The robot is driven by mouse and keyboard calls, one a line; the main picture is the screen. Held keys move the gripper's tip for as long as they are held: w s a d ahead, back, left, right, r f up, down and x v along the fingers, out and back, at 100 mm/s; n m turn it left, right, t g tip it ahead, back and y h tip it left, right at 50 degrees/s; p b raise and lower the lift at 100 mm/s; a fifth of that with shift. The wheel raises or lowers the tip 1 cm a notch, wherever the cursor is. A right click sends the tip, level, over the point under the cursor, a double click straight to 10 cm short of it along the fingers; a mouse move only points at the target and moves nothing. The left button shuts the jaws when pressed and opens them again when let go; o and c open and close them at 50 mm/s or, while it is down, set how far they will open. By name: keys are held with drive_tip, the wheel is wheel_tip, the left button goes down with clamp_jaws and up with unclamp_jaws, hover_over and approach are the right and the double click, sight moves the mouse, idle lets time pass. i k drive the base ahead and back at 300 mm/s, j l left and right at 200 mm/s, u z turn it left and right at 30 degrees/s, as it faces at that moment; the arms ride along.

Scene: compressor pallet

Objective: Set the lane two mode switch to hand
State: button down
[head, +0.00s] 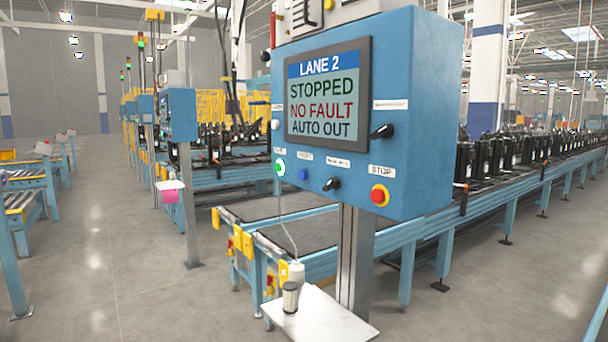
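The blue lane 2 control box (425,130) stands on a grey post in the middle of the head view. Its screen (328,103) reads LANE 2, STOPPED, NO FAULT, AUTO OUT. Two black rotary knobs show on its face: an upper right knob (382,131), with its handle tilted, and a smaller lower knob (331,184). The small labels over both are too blurred to read, so I cannot tell which is the mode switch. My gripper is not in view.
A red stop button (379,195) on a yellow base sits low right, under a STOP label. A lit green button (280,167) and a blue button (303,174) sit low left. A white shelf (325,322) holding small containers juts out below.

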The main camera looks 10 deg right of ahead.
sight(333, 182)
drive_tip(key=i+j+z, duration=0.1)
drive_tip(key=i+j, duration=0.3)
drive_tip(key=i+j+z, duration=0.1)
drive_tip(key=i+j, duration=0.25)
drive_tip(key=j, duration=0.15)
drive_tip(key=i+j+z, duration=0.1)
drive_tip(key=i+j, duration=0.25)
drive_tip(key=i+j+z, duration=0.15)
drive_tip(key=i+j, duration=0.2)
drive_tip(key=j, duration=0.25)
